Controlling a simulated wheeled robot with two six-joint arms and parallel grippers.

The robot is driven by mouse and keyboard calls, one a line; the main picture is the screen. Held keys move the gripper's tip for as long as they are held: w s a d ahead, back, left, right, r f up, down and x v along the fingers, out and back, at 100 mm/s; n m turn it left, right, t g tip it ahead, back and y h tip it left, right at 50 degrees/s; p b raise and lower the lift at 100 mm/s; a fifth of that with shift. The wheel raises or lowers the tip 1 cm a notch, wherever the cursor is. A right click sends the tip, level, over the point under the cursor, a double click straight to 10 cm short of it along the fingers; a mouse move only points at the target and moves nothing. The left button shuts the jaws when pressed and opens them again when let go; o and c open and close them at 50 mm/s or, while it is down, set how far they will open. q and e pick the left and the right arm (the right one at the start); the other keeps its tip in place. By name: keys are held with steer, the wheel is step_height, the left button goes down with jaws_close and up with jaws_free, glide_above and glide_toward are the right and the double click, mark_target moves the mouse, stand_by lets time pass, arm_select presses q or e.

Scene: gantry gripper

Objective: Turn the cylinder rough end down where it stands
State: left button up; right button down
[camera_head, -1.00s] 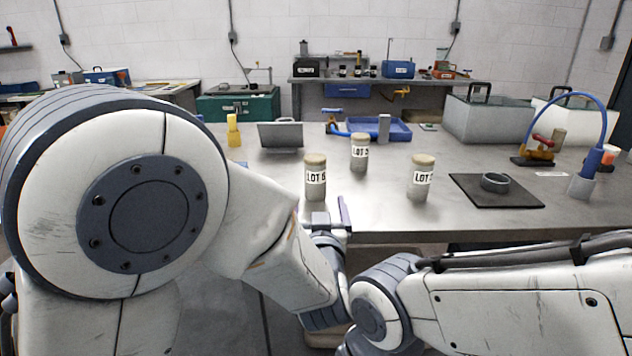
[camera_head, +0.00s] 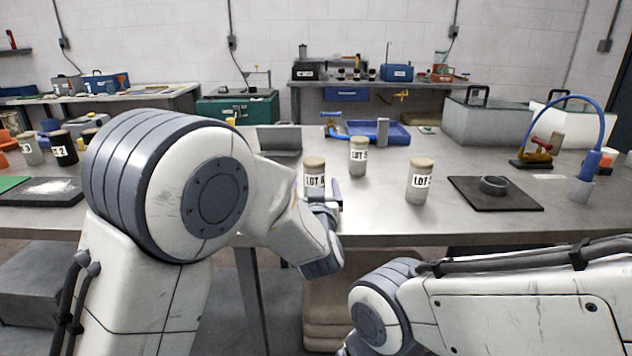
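Three grey cylinders with tan, rough-looking tops and white LOT labels stand upright on the bench: a front-left one (camera_head: 314,182), a middle one further back (camera_head: 358,157) and a right one (camera_head: 419,182). The frames do not tell which one the task means. My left gripper (camera_head: 336,191) is low at the bench's front edge, beside the front-left cylinder. One finger shows just right of that cylinder, with no clear contact. My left arm hides the rest of the gripper, so its opening is unclear. My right arm crosses the lower right; its gripper is out of view.
A dark mat (camera_head: 468,200) with a grey ring (camera_head: 494,186) lies right of the cylinders. A blue tray (camera_head: 388,133) and a grey angled stand (camera_head: 279,142) are behind. A blue hose fixture (camera_head: 582,188) stands far right. Bench between right cylinder and middle one is clear.

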arm_select(q)
jaws_close()
steer(key=shift+r, duration=0.1)
